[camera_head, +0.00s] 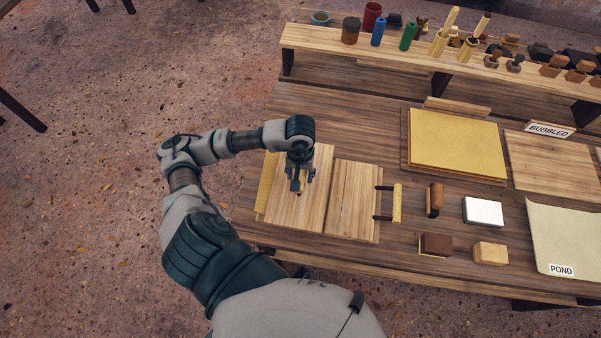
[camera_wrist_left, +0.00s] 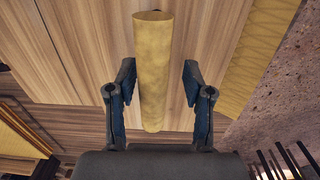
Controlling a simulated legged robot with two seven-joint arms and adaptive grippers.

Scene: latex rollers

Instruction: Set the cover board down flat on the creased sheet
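The cover board (camera_head: 318,170), a pale wooden panel, lies under my left gripper (camera_head: 300,183). A yellow round handle (camera_wrist_left: 153,75) runs between the two fingers in the left wrist view (camera_wrist_left: 160,85). The fingers stand apart on both sides of it, with a small gap at least on the right. The yellow creased sheet (camera_head: 266,182) shows as a strip along the board's left edge; its ridged pattern also shows in the wrist view (camera_wrist_left: 265,45). The rest of it is hidden. I cannot tell if the board touches it. My right gripper is out of view.
A second plain panel (camera_head: 356,200) lies right of the board, then a yellow roller (camera_head: 397,203) with a dark frame. Several small blocks (camera_head: 483,211) and a yellow sheet stack (camera_head: 455,143) are farther right. A raised shelf (camera_head: 390,58) with jars and tools runs along the back.

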